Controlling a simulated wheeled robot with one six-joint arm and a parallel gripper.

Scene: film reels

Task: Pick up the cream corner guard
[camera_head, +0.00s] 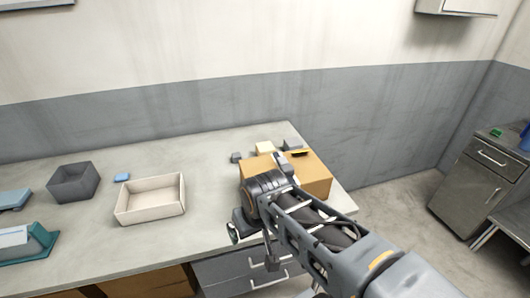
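A small cream block-like piece (265,147), which looks like the cream corner guard, shows at the back right of the grey table, by the far left side of a tan box. Its lower part is partly hidden, so I cannot tell what it rests on. My gripper (281,158) is over the tan box, just in front of the cream piece in the picture. My own wrist hides most of the gripper. I cannot tell whether its fingers are apart, or whether they touch the cream piece.
The tan box (315,175) stands at the table's right end. Small grey pieces (236,157) (292,144) lie near it. A cream open tray (151,201), a dark grey bin (73,183) and a small blue piece (122,177) are farther left. The table's back middle is clear.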

